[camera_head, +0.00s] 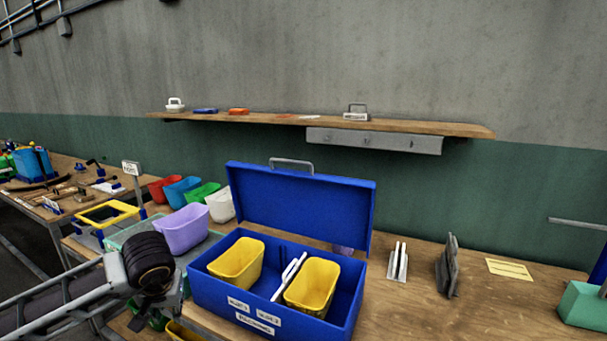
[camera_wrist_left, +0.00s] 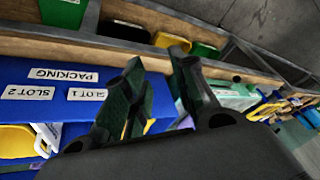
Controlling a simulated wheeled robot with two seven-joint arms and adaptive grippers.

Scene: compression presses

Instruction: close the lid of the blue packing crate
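The blue packing crate (camera_head: 210,296) stands on the bench, and its lid (camera_head: 300,208) is raised upright at the back, with a grey handle on top. Two yellow bins (camera_head: 236,262) (camera_head: 312,286) sit inside, with a white divider (camera_head: 289,276) between them. In the left wrist view, the crate's labelled front (camera_wrist_left: 60,88) appears upside down. My left gripper (camera_wrist_left: 160,62) is open and empty, with its two dark fingers apart, close to the crate's front. In the head view, my left wrist is at the crate's left and hides its fingers. My right gripper is not in view.
Coloured bins (camera_head: 184,228) stand left of the crate. A wall shelf (camera_head: 430,127) runs above and behind the lid. A white rack (camera_head: 398,262) and a dark upright holder (camera_head: 447,266) stand to the right. Bare bench top lies front right.

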